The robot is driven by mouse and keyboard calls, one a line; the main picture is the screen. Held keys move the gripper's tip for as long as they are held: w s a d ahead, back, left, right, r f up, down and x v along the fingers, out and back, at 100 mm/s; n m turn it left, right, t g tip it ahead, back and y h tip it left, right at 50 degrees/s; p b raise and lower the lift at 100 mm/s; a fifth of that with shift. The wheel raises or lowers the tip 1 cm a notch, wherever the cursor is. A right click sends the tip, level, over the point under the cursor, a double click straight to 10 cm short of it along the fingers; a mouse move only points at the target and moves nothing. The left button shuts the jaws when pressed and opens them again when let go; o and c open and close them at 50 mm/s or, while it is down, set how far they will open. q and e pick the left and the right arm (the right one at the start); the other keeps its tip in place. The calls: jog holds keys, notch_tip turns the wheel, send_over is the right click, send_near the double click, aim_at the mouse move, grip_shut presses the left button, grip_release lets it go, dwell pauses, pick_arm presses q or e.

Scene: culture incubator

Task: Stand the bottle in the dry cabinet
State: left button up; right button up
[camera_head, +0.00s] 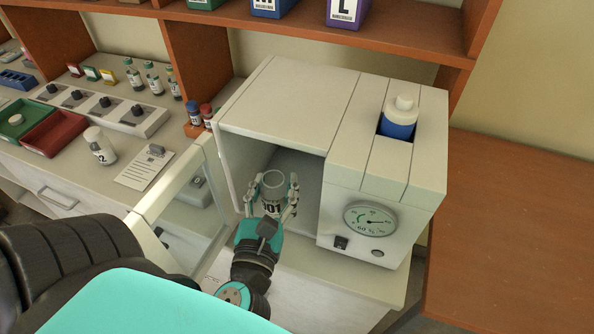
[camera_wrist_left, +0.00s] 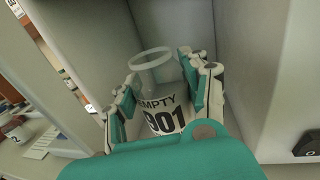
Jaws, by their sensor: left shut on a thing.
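The bottle (camera_head: 273,182) is pale grey with an open round neck. My right gripper is not in view.
A round gauge (camera_head: 370,220) is on the cabinet's right front, and a blue bottle with a white cap (camera_head: 399,117) sits in its top. On the bench to the left are a white bottle (camera_head: 100,146), a red tray (camera_head: 55,132) and small vials. A wooden shelf runs above.

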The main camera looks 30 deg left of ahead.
pick_arm(q)
jog(key=w+d+p+x, duration=0.1)
jog(key=d+p+x, duration=0.15)
jog(key=x, duration=0.85)
jog(key=f, duration=0.2)
jog(key=f+b, duration=0.1)
jog(key=f, duration=0.1)
jog(key=f+b, duration=0.1)
jog(key=f, duration=0.1)
jog(key=shift+s+a+f, duration=0.1)
jog(key=shift+a, duration=0.25)
jog(key=shift+w+f, duration=0.25)
jog(key=shift+f, duration=0.25)
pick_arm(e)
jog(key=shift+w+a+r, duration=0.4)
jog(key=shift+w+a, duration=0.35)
pick_arm(q)
jog(key=shift+f, duration=0.15)
jog(key=o, duration=1)
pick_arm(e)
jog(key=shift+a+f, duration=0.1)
